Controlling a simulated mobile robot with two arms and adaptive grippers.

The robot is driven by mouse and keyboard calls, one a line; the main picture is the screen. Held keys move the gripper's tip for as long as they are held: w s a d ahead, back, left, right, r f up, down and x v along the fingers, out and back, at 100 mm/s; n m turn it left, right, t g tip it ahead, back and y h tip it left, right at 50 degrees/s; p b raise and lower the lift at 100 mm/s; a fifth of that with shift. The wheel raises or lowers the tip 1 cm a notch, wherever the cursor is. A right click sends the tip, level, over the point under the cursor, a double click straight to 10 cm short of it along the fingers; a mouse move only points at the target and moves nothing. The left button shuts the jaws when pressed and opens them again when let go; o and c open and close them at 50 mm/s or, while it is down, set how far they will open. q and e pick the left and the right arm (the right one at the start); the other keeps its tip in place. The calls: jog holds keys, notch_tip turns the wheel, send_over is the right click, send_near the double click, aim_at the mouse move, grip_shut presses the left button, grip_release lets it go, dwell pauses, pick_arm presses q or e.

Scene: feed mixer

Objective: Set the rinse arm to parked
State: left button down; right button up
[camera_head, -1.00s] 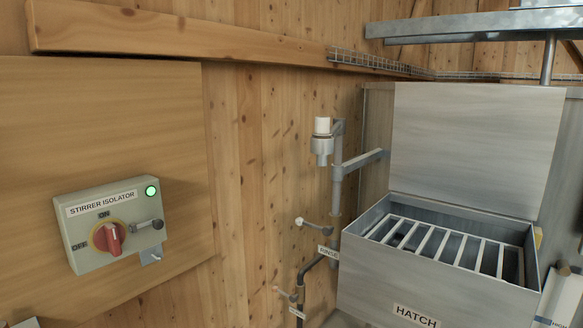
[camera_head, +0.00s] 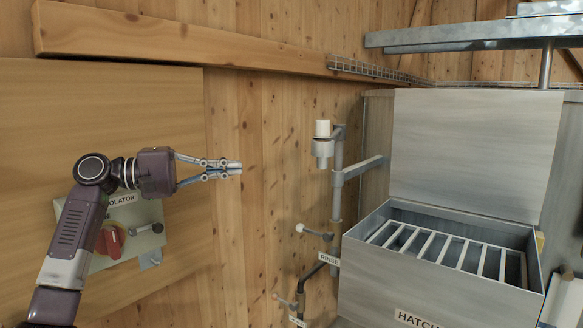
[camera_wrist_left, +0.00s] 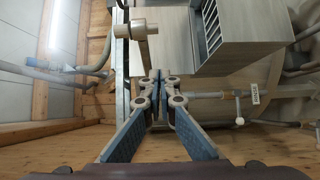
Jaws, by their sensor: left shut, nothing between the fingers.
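The rinse arm (camera_head: 337,180) is a grey upright pipe on the plank wall beside the hatch box. Its head (camera_head: 322,147), with a white cap, is at the top, and a side bracket reaches right to the mixer. A pale rounded fitting that looks like this head (camera_wrist_left: 140,32) shows above the fingertips in the left wrist view. My left gripper (camera_head: 238,168) is shut and empty, left of the rinse head, pointing right, apart from it in the picture. It also shows in the left wrist view (camera_wrist_left: 160,78). My right gripper is out of view.
The open hatch box (camera_head: 430,290) with a grate stands at right. My left arm partly covers the stirrer isolator (camera_head: 110,240). A wooden beam (camera_head: 190,40) runs above.

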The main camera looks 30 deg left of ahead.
pick_arm(q)
jog(key=s+d+p+x, duration=0.2)
jog(key=p+x, duration=0.5)
jog(key=x, duration=0.6)
jog(key=shift+r, duration=0.1)
jog(key=shift+d, duration=0.1)
dwell(0.3)
